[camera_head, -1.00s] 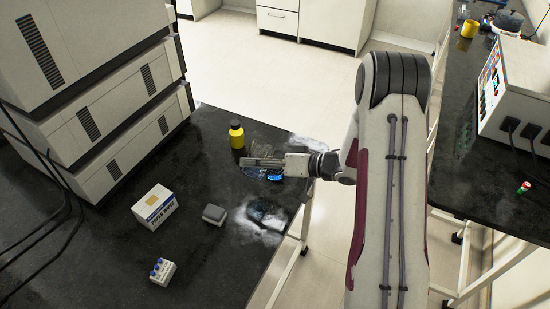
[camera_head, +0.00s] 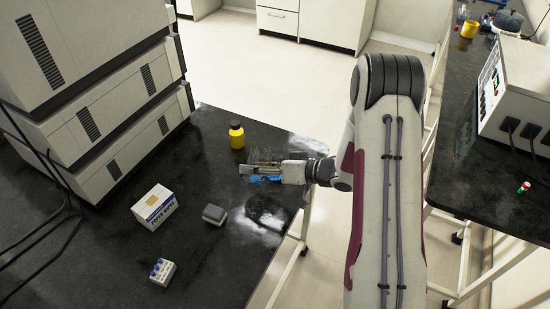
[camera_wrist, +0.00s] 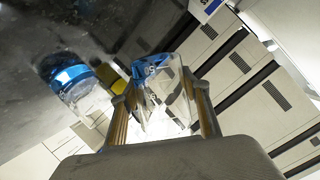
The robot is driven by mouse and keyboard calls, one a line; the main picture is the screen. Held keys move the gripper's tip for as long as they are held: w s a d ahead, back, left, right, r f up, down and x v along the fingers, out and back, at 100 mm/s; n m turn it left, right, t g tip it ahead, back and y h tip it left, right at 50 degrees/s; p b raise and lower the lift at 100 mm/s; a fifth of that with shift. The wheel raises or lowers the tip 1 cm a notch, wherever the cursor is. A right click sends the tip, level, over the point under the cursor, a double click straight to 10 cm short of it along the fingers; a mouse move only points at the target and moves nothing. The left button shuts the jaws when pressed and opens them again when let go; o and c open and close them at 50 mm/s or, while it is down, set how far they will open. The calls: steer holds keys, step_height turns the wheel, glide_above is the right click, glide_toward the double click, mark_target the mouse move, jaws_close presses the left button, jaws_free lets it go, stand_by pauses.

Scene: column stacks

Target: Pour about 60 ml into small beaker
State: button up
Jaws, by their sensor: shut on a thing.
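My gripper (camera_wrist: 162,112) is shut on a clear glass vessel (camera_wrist: 180,92), with blue liquid gathered toward its upper end in the wrist view. The vessel looks tilted. A second clear vessel (camera_wrist: 91,101) is apart from it on the left of that view, with blue liquid at its end by the dark bench; it may be the small beaker. In the head view my gripper (camera_head: 262,166) is over the bench near its right edge, with blue liquid (camera_head: 262,180) showing just below the fingers. The glass outlines there are too faint to separate. The liquid amounts are unreadable.
A yellow bottle with a black cap (camera_head: 237,135) stands just behind my gripper. A paper wipes box (camera_head: 154,207), a grey block (camera_head: 214,214) and a rack of blue-capped vials (camera_head: 162,271) are nearer. Stacked instruments (camera_head: 100,110) fill the left.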

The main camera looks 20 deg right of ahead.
steer(key=shift+n+h, duration=0.4)
steer(key=shift+n, duration=0.1)
steer(key=shift+s+a+f, duration=0.15)
steer(key=shift+a+f, duration=0.05)
steer(key=shift+f, duration=0.85)
steer(key=shift+s+a+f, duration=0.1)
steer(key=shift+a+f, duration=0.1)
steer(key=shift+f, duration=0.8)
steer(key=shift+s+a+f+n+t+h, duration=0.25)
steer(key=shift+a+n+h, duration=0.15)
steer(key=shift+n, duration=0.15)
steer(key=shift+s+a+f+n+t+h, duration=0.15)
steer(key=shift+a+n+t+h, duration=0.2)
steer(key=shift+n, duration=0.2)
steer(key=shift+s+a+h, duration=0.1)
steer(key=shift+h, duration=0.15)
steer(key=shift+s+a+f+n, duration=0.1)
steer(key=shift+a+f+n, duration=0.05)
steer(key=shift+n, duration=0.35)
steer(key=shift+h, duration=0.3)
steer(key=shift+a, duration=0.1)
